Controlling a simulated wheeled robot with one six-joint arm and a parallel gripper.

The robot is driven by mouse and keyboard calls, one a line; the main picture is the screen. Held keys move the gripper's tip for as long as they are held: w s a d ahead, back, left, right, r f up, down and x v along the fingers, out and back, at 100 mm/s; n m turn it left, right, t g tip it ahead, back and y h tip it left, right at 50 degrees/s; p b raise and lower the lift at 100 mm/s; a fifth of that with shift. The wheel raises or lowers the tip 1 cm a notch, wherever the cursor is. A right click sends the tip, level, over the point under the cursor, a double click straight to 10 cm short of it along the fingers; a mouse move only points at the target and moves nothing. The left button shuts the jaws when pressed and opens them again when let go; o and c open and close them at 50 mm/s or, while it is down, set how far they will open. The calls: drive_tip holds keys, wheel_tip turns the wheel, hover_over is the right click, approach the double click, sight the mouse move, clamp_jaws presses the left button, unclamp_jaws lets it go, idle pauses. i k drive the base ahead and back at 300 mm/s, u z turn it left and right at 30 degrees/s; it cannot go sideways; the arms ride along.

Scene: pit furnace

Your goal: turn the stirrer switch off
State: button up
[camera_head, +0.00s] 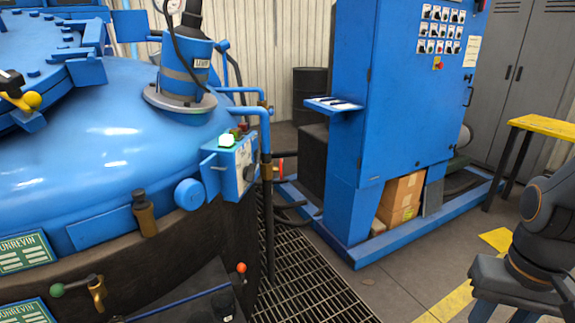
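A small blue control box (215,176) is fixed to the side of the large blue vessel, near the middle of the view. A glowing green lamp or button (227,141) sits on its top, with small red parts behind it. A pale label plate (244,158) covers part of its right face, seen at a steep angle. A tall blue cabinet (398,110) carries several small labelled switches (440,30) and a red knob on yellow (438,62). I cannot read which switch is the stirrer's. My gripper is not in view.
The blue vessel (100,160) fills the left, with a motor-like unit (187,70) on top. Blue pipes run beside the control box. A floor grating (305,280) lies between vessel and cabinet. A cardboard box (400,198) sits under the cabinet.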

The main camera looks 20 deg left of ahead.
sight(249, 171)
drive_tip(key=u, duration=0.4)
drive_tip(key=i, duration=0.95)
drive_tip(key=u, duration=0.7)
